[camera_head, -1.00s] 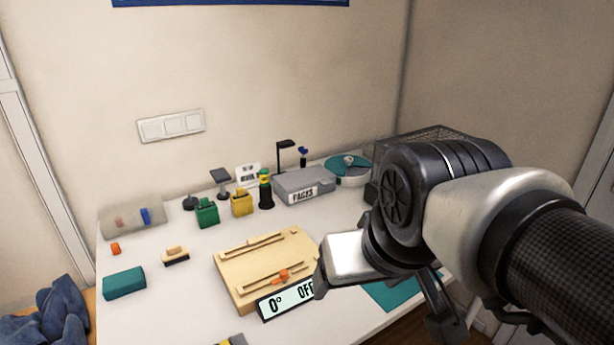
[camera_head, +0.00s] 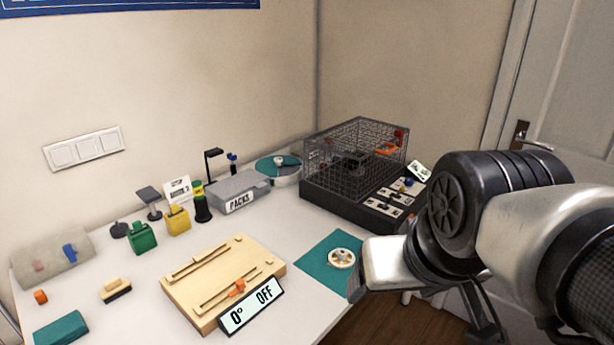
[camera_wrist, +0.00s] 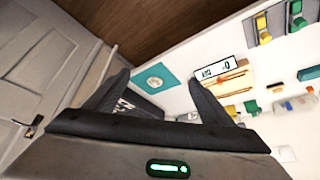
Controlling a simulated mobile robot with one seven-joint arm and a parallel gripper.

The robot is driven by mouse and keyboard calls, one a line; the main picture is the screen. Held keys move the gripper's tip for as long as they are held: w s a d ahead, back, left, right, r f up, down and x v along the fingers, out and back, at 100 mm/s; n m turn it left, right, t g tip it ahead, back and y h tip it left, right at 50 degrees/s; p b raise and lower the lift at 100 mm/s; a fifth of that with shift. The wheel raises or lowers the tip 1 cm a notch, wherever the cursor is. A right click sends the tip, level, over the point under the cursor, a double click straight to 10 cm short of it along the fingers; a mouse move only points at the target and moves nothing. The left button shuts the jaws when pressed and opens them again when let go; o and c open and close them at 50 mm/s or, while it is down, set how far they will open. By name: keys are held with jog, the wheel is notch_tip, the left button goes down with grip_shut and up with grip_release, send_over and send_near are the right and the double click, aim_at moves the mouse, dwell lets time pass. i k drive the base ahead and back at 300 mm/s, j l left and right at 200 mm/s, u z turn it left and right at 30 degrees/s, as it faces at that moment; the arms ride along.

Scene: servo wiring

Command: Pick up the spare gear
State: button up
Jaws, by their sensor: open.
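The spare gear (camera_head: 341,258) looks like a cream, spoked wheel. It lies flat on a teal mat (camera_head: 318,272) at the right front part of the white table, and it also shows small in the wrist view (camera_wrist: 154,82). My gripper (camera_wrist: 158,78) is open, with its two dark fingers spread apart and nothing between them. It is well above the table and apart from the gear, which appears between the fingertips only at a distance. In the head view my arm is to the right of the mat.
A wooden fixture (camera_head: 222,277) with an "OFF" display (camera_head: 250,305) stands left of the mat. A wire cage (camera_head: 355,150) on a black base is behind it. A grey PACKS box (camera_head: 238,192) and small coloured holders line the back. A door (camera_head: 555,130) is at right.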

aim_at(342, 255)
jog(key=i+l, duration=0.25)
jog(key=l, duration=0.15)
jog(key=i+l, duration=0.25)
jog(key=l, duration=0.15)
jog(key=i+l+u, duration=0.2)
jog(key=l+u, duration=0.2)
jog(key=l, duration=0.15)
jog(key=i+l+u, duration=0.2)
jog(key=l, duration=0.15)
jog(key=u, duration=1.45)
